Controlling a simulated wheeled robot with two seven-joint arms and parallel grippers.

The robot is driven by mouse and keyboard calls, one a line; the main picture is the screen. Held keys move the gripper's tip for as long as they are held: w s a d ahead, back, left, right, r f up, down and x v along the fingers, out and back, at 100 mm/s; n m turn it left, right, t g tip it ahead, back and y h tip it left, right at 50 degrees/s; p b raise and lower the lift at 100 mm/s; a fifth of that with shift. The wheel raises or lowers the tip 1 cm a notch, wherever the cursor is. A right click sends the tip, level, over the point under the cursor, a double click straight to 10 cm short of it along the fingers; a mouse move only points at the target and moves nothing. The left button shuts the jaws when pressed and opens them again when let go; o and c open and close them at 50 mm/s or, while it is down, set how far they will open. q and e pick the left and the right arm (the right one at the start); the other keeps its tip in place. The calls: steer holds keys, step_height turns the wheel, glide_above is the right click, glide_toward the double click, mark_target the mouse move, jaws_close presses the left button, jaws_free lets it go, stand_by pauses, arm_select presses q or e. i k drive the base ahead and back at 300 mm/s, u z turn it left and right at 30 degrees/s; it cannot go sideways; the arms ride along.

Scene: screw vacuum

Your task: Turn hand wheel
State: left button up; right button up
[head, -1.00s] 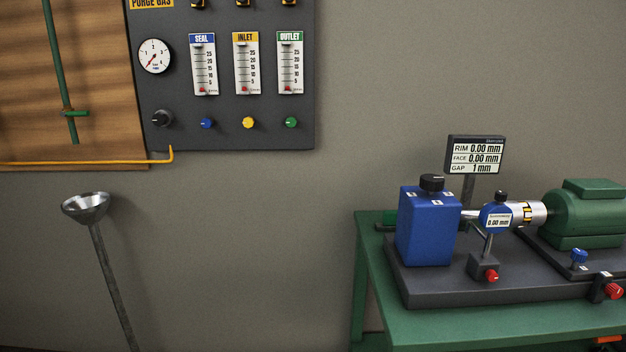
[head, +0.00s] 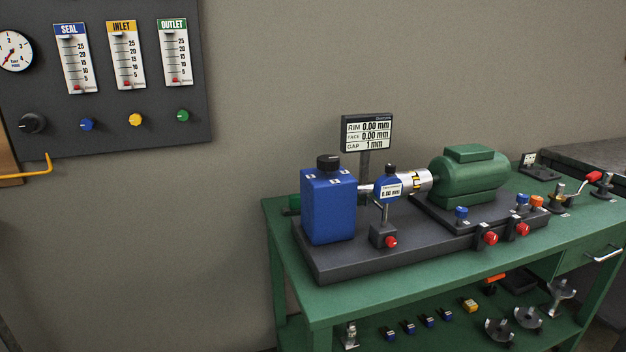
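No plain hand wheel shows in the head view. A green bench (head: 290,265) carries a dark base plate (head: 330,267) with a blue block (head: 328,208) that has a black knob (head: 328,162) on top. A silver shaft coupling (head: 415,181) joins toward a green motor (head: 468,178). A blue dial gauge (head: 388,188) stands on a post in front of the shaft. Red knobs (head: 491,238) and blue knobs (head: 461,213) sit along the base plate's front. Neither of my grippers is in view.
A dark purge gas panel (head: 110,120) with flow meters and knobs hangs on the wall at left. A display (head: 367,133) stands behind the shaft. Small tools and clamps, including a red-handled one (head: 593,176), lie on the bench's right. Several parts rest on the lower shelf (head: 400,345).

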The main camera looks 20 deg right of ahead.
mark_target(327, 163)
steer(key=k, duration=0.5)
steer(key=z, duration=1.9)
steer(key=i, duration=1.25)
steer(key=u, duration=2.05)
